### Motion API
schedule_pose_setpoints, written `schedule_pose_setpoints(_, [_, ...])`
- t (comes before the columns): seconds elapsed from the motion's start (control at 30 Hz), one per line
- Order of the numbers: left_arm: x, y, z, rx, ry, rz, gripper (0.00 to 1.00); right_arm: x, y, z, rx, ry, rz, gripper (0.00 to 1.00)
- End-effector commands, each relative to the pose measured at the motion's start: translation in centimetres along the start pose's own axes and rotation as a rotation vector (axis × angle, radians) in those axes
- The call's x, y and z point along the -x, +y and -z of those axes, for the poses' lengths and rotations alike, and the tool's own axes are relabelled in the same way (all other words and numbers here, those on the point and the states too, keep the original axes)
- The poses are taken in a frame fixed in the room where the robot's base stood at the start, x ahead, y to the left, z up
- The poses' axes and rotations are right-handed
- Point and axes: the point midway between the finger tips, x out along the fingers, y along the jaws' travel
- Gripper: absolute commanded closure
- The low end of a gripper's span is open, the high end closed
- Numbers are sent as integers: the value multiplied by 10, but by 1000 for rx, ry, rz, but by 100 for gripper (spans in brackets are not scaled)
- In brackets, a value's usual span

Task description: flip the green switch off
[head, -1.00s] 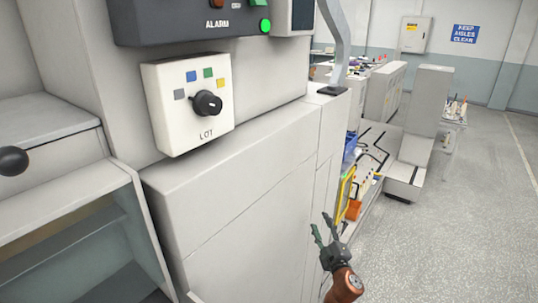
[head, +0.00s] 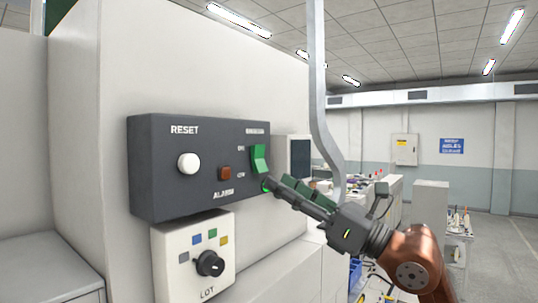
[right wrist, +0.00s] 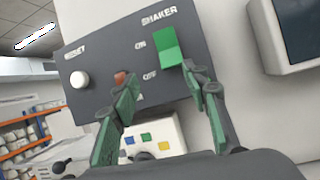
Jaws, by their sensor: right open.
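The green switch (head: 258,158) is a rocker at the right end of the dark control panel (head: 150,190). In the right wrist view the switch (right wrist: 168,48) sits under the word SHAKER, with ON beside its upper part and OFF lower down. I cannot tell for sure which way it is tipped. My right gripper (head: 282,190) is open and empty, its fingers pointing at the panel just below the switch. In the right wrist view the right gripper (right wrist: 163,82) has one fingertip close to the switch's lower edge; contact is unclear. My left gripper is out of view.
The LOT box (head: 190,265) with a black knob is below. A grey bent post (head: 318,90) stands close to my right gripper.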

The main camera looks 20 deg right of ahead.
Motion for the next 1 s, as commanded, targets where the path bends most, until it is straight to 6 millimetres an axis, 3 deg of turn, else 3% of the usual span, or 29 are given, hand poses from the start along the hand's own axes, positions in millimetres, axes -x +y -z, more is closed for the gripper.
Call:
schedule_pose_setpoints(0.03, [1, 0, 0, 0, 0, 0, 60, 2, -1, -16, 40, 6, 28, 58])
schedule_pose_setpoints(0.1, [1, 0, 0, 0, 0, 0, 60, 4, -4, -28, 74, 16, 62, 58])
schedule_pose_setpoints(0.23, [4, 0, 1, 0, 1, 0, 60, 1, -8, -38, 100, 25, 90, 58])
schedule_pose_setpoints(0.7, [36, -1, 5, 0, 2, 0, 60, -64, -13, -38, 100, 25, 89, 58])
schedule_pose_setpoints(1.0, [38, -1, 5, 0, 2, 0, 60, -72, -15, -35, 100, 25, 90, 58])
